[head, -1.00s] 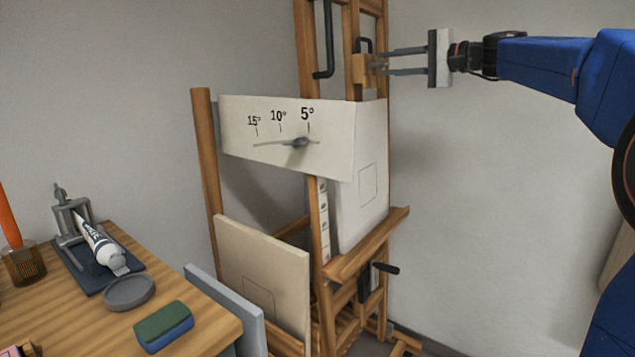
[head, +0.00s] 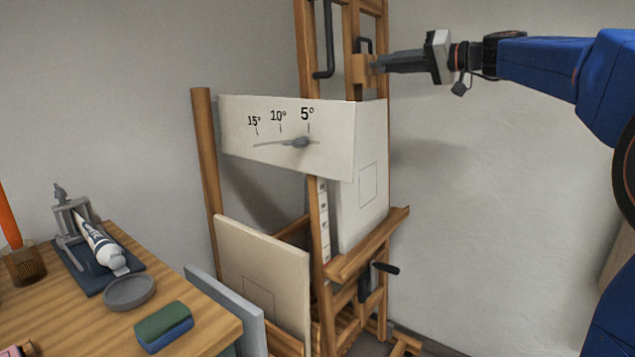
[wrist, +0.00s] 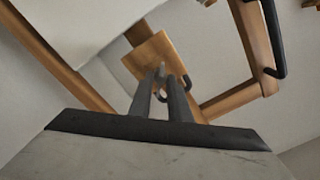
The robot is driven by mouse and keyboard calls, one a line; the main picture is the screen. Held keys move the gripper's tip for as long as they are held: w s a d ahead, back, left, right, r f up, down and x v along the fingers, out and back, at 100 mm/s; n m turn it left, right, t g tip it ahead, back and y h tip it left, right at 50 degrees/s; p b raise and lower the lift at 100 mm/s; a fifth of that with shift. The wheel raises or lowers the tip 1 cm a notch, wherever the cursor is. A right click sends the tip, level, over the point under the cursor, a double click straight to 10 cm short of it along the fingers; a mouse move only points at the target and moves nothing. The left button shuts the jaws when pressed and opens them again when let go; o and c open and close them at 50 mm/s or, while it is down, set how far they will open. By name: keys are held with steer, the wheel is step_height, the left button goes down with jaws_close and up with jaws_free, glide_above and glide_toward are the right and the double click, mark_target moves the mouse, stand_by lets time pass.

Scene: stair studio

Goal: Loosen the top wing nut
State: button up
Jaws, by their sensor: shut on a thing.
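The easel's top block (head: 362,69) is a small wooden piece on the mast; it also shows in the wrist view (wrist: 152,48). The top wing nut (wrist: 161,71) shows only as a small grey bit between my fingertips, at the block's face. My gripper (head: 376,63) reaches the block from the right and is shut on the nut. In the wrist view its two grey fingers (wrist: 162,78) run up to the block. Most of the nut is hidden by the fingers.
The white panel (head: 285,133) with a pointer and 5°, 10°, 15° marks is just below my gripper. A black handle (head: 329,40) is left of it. A crank (head: 386,267) sticks out lower down. The table (head: 208,340) holds a tube squeezer. Free space lies right of the easel.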

steer(key=shift+n, duration=0.6)
steer(key=o, duration=0.6)
steer(key=shift+n, duration=0.3)
steer(key=shift+c, duration=0.2)
steer(key=v, duration=0.6)
